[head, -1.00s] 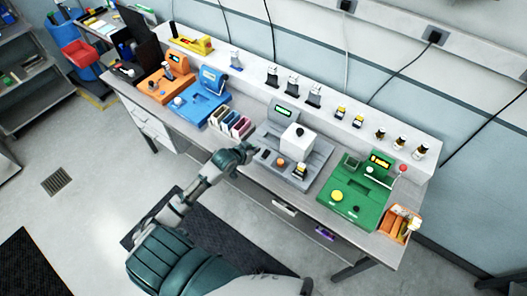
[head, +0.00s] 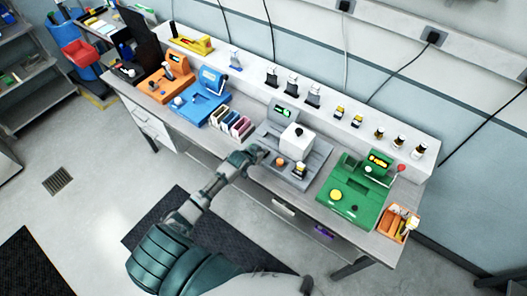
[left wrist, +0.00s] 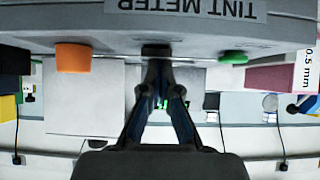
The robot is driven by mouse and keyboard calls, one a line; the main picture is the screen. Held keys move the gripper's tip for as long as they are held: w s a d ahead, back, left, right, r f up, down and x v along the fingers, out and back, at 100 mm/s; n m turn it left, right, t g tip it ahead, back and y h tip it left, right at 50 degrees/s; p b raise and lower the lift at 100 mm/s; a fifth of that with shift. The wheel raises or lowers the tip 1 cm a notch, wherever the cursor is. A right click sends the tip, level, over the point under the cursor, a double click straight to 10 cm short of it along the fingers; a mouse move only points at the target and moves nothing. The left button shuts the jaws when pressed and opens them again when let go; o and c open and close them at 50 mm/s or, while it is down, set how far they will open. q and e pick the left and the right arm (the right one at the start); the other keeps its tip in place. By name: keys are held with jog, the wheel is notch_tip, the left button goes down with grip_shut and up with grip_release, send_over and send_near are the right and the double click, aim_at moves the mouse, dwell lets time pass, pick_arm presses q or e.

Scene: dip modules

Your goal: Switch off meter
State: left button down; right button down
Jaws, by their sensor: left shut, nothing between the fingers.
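The tint meter (head: 310,158) is a grey unit on the bench with a white block (head: 297,137) on it and a lit green display (head: 283,112). In the left wrist view, which looks upside down, its "TINT METER" label (left wrist: 185,8) shows. There, an orange knob (left wrist: 73,57) and a green button (left wrist: 233,57) flank a dark switch-like part (left wrist: 155,49). My left gripper (head: 258,152) is shut and empty at the meter's left front. Its fingertips (left wrist: 157,62) are at the dark part; contact cannot be told. My right gripper is not in view.
A green unit (head: 345,190) stands to the right, beside an orange bin (head: 397,222). A rack of coloured slides (head: 232,124), a blue unit (head: 205,106) and an orange unit (head: 163,88) stand to the left. A small bottle (head: 299,170) stands on the meter's front right.

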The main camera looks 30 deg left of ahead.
pick_arm(q)
jog(key=shift+w+d, duration=0.1)
jog(key=shift+d, duration=0.15)
jog(key=shift+w+d+r, duration=0.1)
jog(key=shift+w+d, duration=0.05)
jog(key=shift+w+d+r, duration=0.15)
jog(key=shift+w+d, duration=0.05)
jog(key=shift+w, duration=0.3)
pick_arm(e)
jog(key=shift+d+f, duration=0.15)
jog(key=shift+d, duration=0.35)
pick_arm(q)
jog(key=shift+a, duration=0.15)
